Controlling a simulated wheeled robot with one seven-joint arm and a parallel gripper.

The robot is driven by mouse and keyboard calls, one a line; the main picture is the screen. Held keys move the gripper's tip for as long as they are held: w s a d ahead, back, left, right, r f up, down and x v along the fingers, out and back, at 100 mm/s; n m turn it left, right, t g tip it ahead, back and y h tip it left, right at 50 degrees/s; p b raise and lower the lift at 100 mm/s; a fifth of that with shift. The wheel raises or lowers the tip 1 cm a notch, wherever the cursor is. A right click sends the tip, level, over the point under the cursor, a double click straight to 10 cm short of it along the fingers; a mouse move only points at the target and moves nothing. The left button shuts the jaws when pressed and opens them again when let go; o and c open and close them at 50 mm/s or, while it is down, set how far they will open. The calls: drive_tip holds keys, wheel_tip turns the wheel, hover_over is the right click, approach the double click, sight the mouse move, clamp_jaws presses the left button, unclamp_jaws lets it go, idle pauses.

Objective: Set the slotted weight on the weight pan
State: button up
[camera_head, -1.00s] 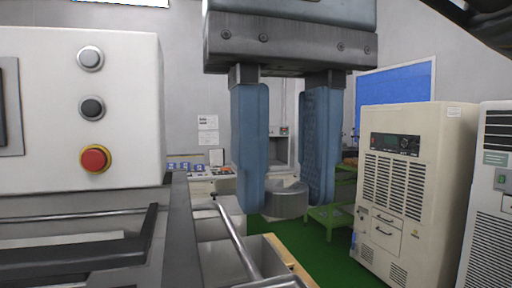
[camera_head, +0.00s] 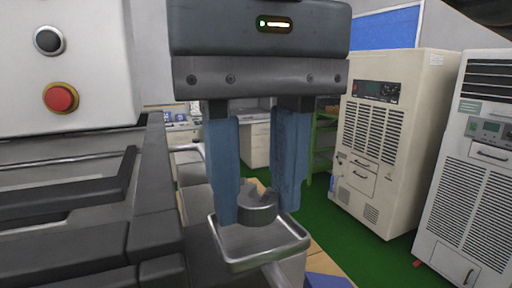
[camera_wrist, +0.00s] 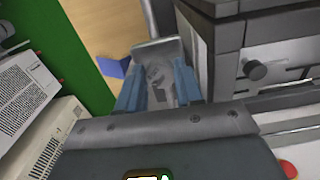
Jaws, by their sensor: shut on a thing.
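The slotted weight (camera_head: 260,209) is a grey metal disc with a slot cut in it. It sits between the blue fingers of my gripper (camera_head: 256,206), which is shut on it. The weight pan (camera_head: 262,262) is a shallow square metal tray with a raised rim on an arm, directly below the weight. I cannot tell whether the weight touches the pan floor. In the wrist view the pan (camera_wrist: 157,47) shows beyond the fingers (camera_wrist: 157,85), with the weight (camera_wrist: 158,76) dimly seen between them.
A machine with a red button (camera_head: 61,97) and dark rails (camera_head: 70,200) stands close on the left. Two cream cabinets (camera_head: 385,140) stand at the right on green floor (camera_head: 345,230). A blue object (camera_head: 325,282) lies below the pan.

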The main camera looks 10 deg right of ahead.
drive_tip(key=shift+f, duration=0.1)
drive_tip(key=o, duration=1.2)
drive_tip(key=shift+c, duration=0.2)
wheel_tip(320, 180, up, 8)
drive_tip(key=shift+b, duration=0.45)
drive_tip(key=shift+f, duration=0.15)
